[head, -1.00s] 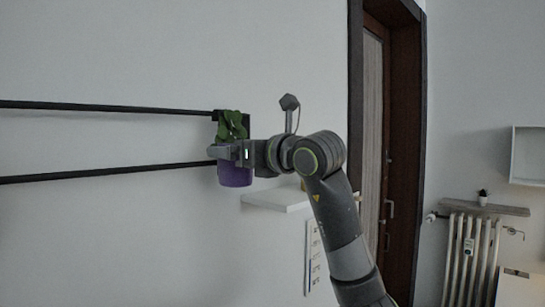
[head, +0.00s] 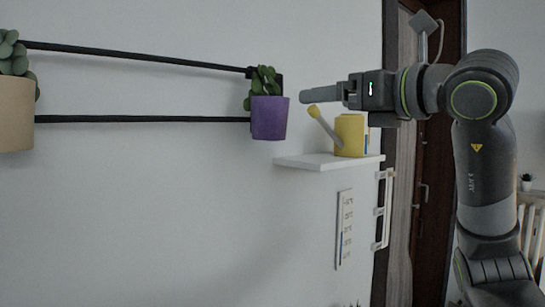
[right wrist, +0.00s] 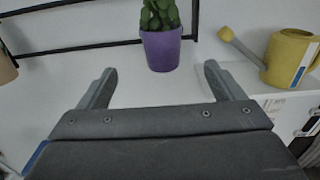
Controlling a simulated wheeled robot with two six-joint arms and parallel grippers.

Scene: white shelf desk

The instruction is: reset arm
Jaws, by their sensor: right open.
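My right arm comes in from the right in the head view. Its gripper (head: 322,97) points left, level with and to the right of a purple pot (head: 269,118) with a green plant, with a gap between them. In the right wrist view the two fingers (right wrist: 155,85) stand wide apart with nothing between them. The purple pot (right wrist: 161,49) shows beyond the fingertips, upright against the black rail. My left gripper is not in view.
A yellow watering can (head: 349,135) stands on a small white shelf (head: 327,161) below my right gripper. Black rails (head: 145,119) run along the wall to a beige pot (head: 15,115) at the left. A brown door frame (head: 450,40) is behind my arm.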

